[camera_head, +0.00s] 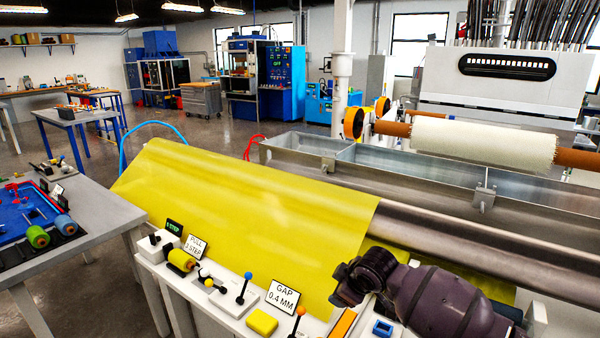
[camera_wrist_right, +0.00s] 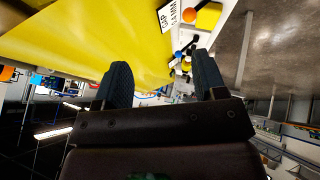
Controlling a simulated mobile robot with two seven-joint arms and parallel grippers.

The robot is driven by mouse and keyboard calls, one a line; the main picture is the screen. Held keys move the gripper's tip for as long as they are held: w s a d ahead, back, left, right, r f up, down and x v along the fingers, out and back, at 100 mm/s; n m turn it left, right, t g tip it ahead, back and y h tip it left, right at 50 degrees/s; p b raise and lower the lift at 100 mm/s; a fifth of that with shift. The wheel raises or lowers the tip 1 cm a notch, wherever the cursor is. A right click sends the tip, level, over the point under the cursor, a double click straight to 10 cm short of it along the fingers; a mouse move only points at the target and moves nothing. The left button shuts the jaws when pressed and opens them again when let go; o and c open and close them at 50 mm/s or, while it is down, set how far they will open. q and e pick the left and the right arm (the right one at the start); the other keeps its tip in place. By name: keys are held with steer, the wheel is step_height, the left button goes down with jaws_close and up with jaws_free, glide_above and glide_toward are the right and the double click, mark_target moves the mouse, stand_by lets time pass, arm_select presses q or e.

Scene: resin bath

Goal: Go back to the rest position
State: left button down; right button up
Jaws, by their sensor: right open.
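My right gripper (camera_wrist_right: 162,75) shows in the right wrist view with its two dark fingers apart and nothing between them. My left gripper is in neither view.
A white control ledge (camera_head: 215,292) with levers, a yellow block (camera_head: 262,322) and the GAP sign (camera_head: 283,297) runs along the front. Behind the sheet is a steel trough (camera_head: 300,158). A grey table (camera_head: 100,213) with spools stands at left. Floor between the tables is open.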

steer(key=s+d+m+t+y, duration=0.3)
steer(key=s+m+t, duration=0.3)
steer(key=s+t, duration=0.25)
steer(key=s+d+f+m+g+h, duration=0.1)
steer(key=s+d+f, duration=0.3)
steer(key=s, duration=0.4)
steer(key=s+d+f+m+g+h, duration=0.1)
steer(key=s+d+f+m+h, duration=0.1)
steer(key=s+d+f, duration=0.3)
steer(key=s+d+f+m+g+h, duration=0.1)
steer(key=s+d+f, duration=0.4)
steer(key=s, duration=0.7)
steer(key=shift+f+m+h, duration=0.45)
steer(key=shift+m+h, duration=0.35)
steer(key=shift+h, duration=0.4)
